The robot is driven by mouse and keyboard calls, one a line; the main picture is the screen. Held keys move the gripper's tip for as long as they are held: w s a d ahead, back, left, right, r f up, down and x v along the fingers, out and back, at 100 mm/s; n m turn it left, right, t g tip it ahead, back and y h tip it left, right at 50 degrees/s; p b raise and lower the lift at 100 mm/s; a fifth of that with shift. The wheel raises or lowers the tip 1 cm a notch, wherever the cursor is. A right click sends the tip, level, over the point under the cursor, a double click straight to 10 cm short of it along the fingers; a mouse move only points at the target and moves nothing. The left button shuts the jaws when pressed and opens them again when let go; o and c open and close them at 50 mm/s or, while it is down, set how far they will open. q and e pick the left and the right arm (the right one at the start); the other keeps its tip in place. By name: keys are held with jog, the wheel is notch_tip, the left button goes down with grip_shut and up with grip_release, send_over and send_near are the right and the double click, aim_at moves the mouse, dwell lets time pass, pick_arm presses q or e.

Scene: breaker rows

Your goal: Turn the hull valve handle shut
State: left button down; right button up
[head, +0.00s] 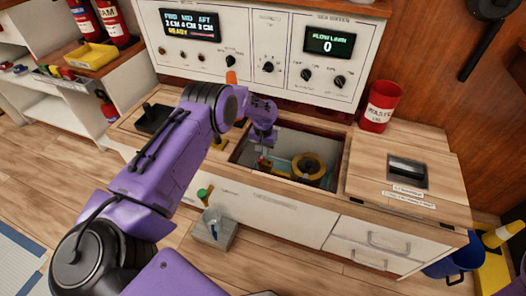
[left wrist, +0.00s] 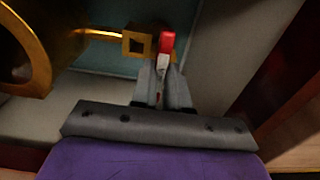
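The hull valve sits in an open recess in the wooden counter, low in its well. Its handle, a thin lever with a red grip (left wrist: 167,42), shows in the left wrist view beside a square brass block (left wrist: 138,43). My left gripper (head: 264,150) reaches down into the recess. In the left wrist view its grey fingers (left wrist: 163,88) are close together around the lever, with the red end standing out past the fingertips. The fingers hide part of the lever. My right gripper is not in view.
A round brass ring (head: 308,167) lies to the right inside the recess, near its walls. A wooden hatch cover (head: 405,190) and a red bin (head: 380,107) stand on the counter to the right. A control panel (head: 285,45) rises behind.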

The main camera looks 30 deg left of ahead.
pick_arm(q)
jog(key=shift+n, duration=0.5)
jog(key=n, duration=0.7)
jog(key=shift+n+p, duration=0.3)
jog(key=n, duration=0.9)
jog(key=shift+n, duration=0.4)
jog(key=c, duration=1.1)
grip_release()
notch_tip(320, 180, up, 11)
jog(key=p, duration=0.3)
jog(key=shift+f, duration=0.2)
